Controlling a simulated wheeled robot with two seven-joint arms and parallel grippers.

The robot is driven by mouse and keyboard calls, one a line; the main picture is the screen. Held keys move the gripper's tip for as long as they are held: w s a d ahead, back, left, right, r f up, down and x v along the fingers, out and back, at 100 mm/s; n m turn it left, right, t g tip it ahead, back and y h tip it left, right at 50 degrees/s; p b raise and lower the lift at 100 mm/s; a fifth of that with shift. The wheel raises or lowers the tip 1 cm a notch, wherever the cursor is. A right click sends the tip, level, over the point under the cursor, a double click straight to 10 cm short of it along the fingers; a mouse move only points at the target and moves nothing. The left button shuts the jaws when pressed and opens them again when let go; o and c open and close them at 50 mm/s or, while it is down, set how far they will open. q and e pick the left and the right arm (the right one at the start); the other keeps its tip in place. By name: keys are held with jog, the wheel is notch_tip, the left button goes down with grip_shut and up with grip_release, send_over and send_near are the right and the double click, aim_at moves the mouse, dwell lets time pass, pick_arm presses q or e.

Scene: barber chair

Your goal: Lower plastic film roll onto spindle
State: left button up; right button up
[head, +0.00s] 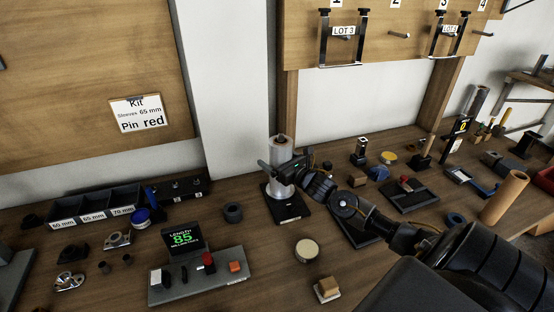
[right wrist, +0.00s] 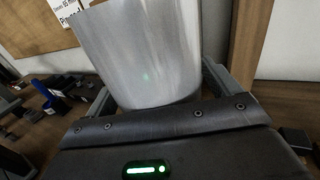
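The plastic film roll (head: 282,150) is a pale, shiny upright cylinder in the head view, over a dark square base (head: 307,210) with a small label. My right gripper (head: 284,171) crosses the roll at mid-height, with its fingers on either side of it. In the right wrist view the roll (right wrist: 145,55) fills the space between the two fingers, which appear to be closed against its sides. The spindle is hidden by the roll and gripper. I cannot tell whether the roll's lower end touches the base. My left gripper is not in view.
A length display (head: 184,240) reading 85 stands on a button panel front left. A black sleeve bin (head: 95,207) is at left. A round tin (head: 307,250) and a small block (head: 327,289) lie in front. A tan tube (head: 504,198) stands at right. Dark fixtures crowd the right.

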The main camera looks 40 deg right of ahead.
jog(key=shift+f, duration=0.2)
jog(key=shift+s+f, duration=0.1)
jog(key=shift+s, duration=0.45)
jog(key=s+b, duration=0.2)
jog(key=s, duration=0.7)
jog(key=shift+s+d+r, duration=0.25)
jog(key=shift+s+d, duration=0.05)
jog(key=shift+s, duration=0.05)
